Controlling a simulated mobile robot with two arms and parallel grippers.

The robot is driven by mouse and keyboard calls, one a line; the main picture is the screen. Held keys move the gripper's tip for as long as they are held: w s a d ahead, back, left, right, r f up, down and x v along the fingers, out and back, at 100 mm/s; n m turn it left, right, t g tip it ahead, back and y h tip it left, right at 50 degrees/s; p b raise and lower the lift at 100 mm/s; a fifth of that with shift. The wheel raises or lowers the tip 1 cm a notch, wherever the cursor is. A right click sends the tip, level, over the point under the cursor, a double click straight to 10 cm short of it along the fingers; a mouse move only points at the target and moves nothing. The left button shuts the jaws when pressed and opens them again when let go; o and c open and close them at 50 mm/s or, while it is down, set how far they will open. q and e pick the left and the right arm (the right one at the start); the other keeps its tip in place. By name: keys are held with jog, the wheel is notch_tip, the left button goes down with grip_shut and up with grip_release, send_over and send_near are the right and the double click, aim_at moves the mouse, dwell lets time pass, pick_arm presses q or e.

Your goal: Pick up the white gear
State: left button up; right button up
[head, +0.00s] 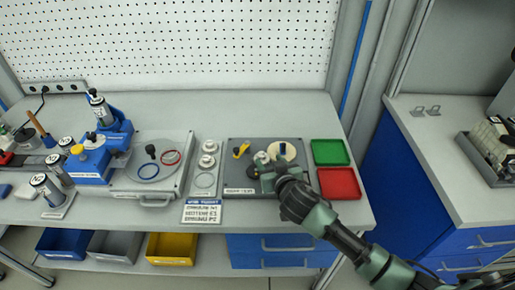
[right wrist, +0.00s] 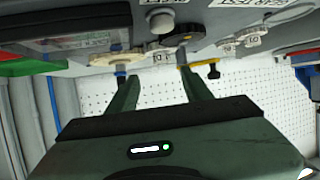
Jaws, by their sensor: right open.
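A pale, cream-white gear (head: 291,154) lies at the right of the dark tray (head: 236,180) on the bench, with a small blue piece at it. It also shows in the right wrist view (right wrist: 97,58), near the tip of one finger. My right gripper (head: 268,173) is over the tray, just in front of the gear. In the right wrist view my right gripper (right wrist: 152,78) is open, its fingers apart and nothing clearly held between them. A dark gear (right wrist: 178,38) is near the other finger. Contact cannot be told. My left gripper is not in view.
A yellow-handled piece (head: 240,150) stands at the left of the tray. Green (head: 330,152) and red (head: 340,183) bins are to the right. A label card (head: 202,211) and a blue fixture (head: 95,158) are to the left. A pegboard (head: 180,45) rises behind.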

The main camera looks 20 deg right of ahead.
aim_at(262, 154)
jog(key=shift+w, duration=0.45)
jog(key=shift+w+f+p, duration=0.3)
jog(key=shift+w+p, duration=0.05)
jog(key=shift+w, duration=0.15)
jog(key=x, duration=0.2)
jog(key=shift+w+a+f+p, duration=0.2)
jog(key=shift+w+f+p, duration=0.05)
jog(key=shift+f+p, duration=0.1)
jog(key=shift+x, duration=0.9)
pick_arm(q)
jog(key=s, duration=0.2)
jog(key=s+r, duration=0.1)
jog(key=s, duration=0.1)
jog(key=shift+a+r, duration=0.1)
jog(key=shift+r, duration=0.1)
pick_arm(e)
grip_shut()
